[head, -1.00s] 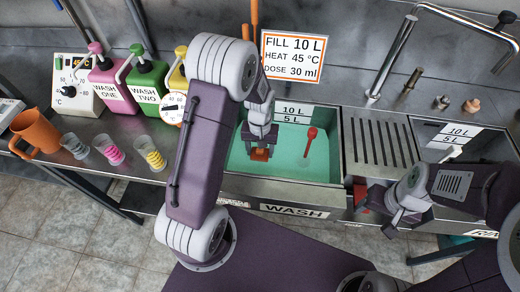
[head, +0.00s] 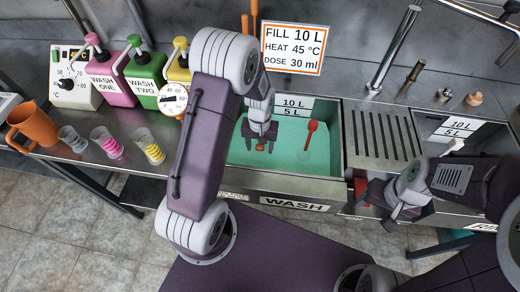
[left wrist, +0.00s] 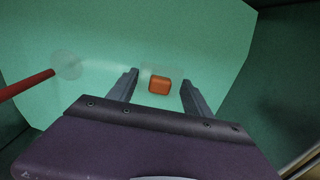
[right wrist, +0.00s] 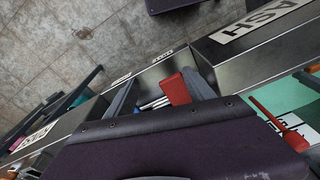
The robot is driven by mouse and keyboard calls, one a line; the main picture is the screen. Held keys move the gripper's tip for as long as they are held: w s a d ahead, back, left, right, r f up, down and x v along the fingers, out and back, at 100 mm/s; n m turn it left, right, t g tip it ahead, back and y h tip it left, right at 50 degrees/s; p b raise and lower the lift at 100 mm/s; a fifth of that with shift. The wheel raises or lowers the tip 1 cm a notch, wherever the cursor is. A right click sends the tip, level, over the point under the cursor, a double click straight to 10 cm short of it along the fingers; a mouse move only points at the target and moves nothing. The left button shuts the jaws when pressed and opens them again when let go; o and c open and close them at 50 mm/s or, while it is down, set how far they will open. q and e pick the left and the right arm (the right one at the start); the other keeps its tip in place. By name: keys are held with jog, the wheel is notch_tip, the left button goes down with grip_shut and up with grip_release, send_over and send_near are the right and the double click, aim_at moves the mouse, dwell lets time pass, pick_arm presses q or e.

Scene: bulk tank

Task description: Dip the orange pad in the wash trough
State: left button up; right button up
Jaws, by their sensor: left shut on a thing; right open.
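The wash trough (head: 305,188) holds green-tinted liquid (head: 290,160). My left gripper (head: 261,147) reaches down into it, fingertips at or below the liquid surface. The orange pad (left wrist: 159,87) shows between its fingers (left wrist: 160,92) in the left wrist view, with a pale patch of liquid around it. The gripper is shut on the pad. In the head view only small orange bits of the pad show, the rest hidden by liquid and fingers. My right gripper (head: 398,214) is open and empty, in front of the troughs.
A red ladle (head: 311,130) stands in the trough right of the pad. A ribbed drainboard (head: 382,135) separates it from the rinse trough (head: 470,150). A red block (right wrist: 174,90) is near my right fingers. Pump bottles, cups and an orange jug (head: 32,127) stand left.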

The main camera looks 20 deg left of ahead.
notch_tip(320, 180, up, 17)
jog(key=p, duration=1.5)
jog(key=shift+f+p, duration=0.2)
jog(key=shift+p, duration=0.1)
